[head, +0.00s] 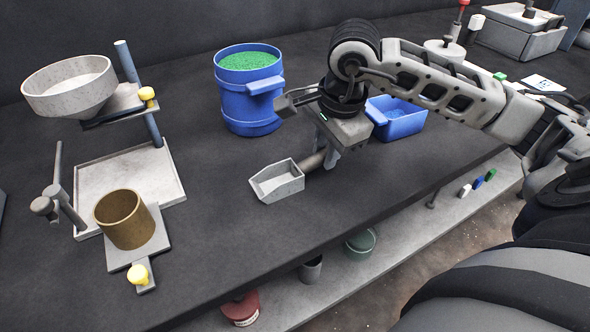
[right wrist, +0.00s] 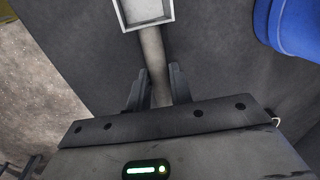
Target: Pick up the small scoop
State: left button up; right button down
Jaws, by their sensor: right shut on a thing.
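The small scoop (head: 277,182) is a light grey, open-topped scoop with a brownish handle, over the dark table near its front edge. My right gripper (head: 331,160) is shut on the handle. In the right wrist view the scoop's pan (right wrist: 146,12) is cut off by the top edge, and the handle runs down between the two fingers of my right gripper (right wrist: 158,85). I cannot tell whether the scoop touches the table. My left gripper is in neither view.
A blue bucket (head: 235,100) of green granules stands behind the scoop, with a blue bin (head: 405,122) to its right. A stand with a grey funnel bowl (head: 65,95) and a brass cup (head: 124,222) is at left. A lower shelf (head: 395,230) runs along the front.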

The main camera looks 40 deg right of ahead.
jog(key=shift+r, duration=0.1)
jog(key=shift+r, duration=0.45)
notch_tip(320, 180, up, 2)
jog(key=shift+r, duration=0.25)
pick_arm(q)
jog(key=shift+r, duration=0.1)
pick_arm(e)
jog(key=s+a+r, duration=0.9)
jog(key=s, duration=0.1)
jog(key=shift+a+r, duration=0.2)
jog(key=shift+a, duration=0.2)
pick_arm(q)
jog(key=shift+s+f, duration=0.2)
